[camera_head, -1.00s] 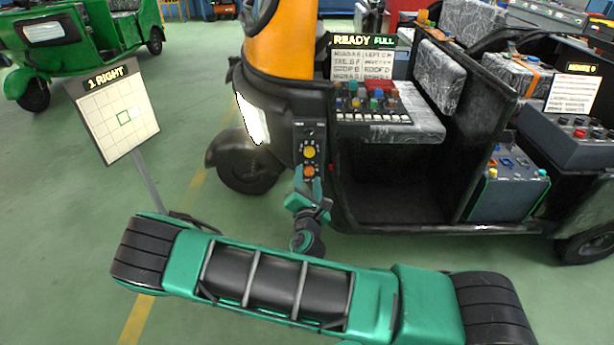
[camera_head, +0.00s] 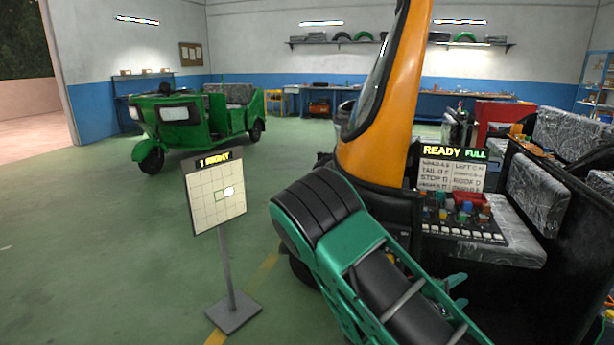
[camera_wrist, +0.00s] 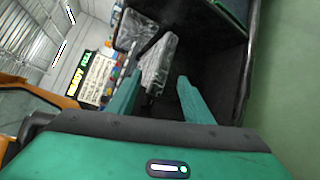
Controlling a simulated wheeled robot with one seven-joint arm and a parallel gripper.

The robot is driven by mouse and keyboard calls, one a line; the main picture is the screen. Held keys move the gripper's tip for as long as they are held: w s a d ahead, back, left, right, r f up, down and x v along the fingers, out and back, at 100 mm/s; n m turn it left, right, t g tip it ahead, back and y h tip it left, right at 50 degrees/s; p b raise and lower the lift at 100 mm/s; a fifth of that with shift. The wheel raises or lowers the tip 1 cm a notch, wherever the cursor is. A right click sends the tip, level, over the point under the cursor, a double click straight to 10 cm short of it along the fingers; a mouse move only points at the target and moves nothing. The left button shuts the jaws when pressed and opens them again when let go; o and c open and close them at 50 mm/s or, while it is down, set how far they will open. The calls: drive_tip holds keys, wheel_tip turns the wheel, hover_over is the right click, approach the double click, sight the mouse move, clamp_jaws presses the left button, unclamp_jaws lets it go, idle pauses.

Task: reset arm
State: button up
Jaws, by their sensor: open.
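My gripper (camera_wrist: 159,84) shows in the wrist view with its two green fingers spread apart and nothing between them. It faces the open side of the dark rickshaw. In the head view my green and black arm is raised across the lower middle, in front of the orange and black rickshaw (camera_head: 372,150). Small green parts beyond the arm, low in front of the rickshaw, look like the gripper, but most of it is hidden there. The wrist view is tilted and also shows the rickshaw's grey patterned seat (camera_wrist: 160,62).
A grid sign (camera_head: 217,200) stands on a post at left of the arm. A button panel (camera_head: 462,218) with a "READY FULL" display (camera_head: 455,152) sits in the rickshaw. A green rickshaw (camera_head: 190,122) is parked behind. Open floor lies at left.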

drive_tip(key=s+d+r+m+g+y, duration=0.1)
drive_tip(key=s+d+m+g+y, duration=0.1)
drive_tip(key=s+d+m+g, duration=0.45)
drive_tip(key=s+d+r+m+g+y, duration=0.1)
drive_tip(key=s+d+m+g+y, duration=0.15)
drive_tip(key=s+m, duration=0.45)
drive_tip(key=s+a+r+m+y, duration=0.2)
drive_tip(key=s+a+r+y, duration=0.2)
drive_tip(key=s, duration=0.5)
drive_tip(key=s+a+r+m+y, duration=0.2)
drive_tip(key=s+a+r+y, duration=0.2)
drive_tip(key=s+r, duration=0.3)
drive_tip(key=s, duration=0.3)
drive_tip(key=shift+s+a+r+y, duration=0.2)
drive_tip(key=shift+s+a+y, duration=0.1)
drive_tip(key=shift+a+y, duration=0.1)
drive_tip(key=shift+w+f, duration=0.25)
drive_tip(key=shift+w, duration=0.35)
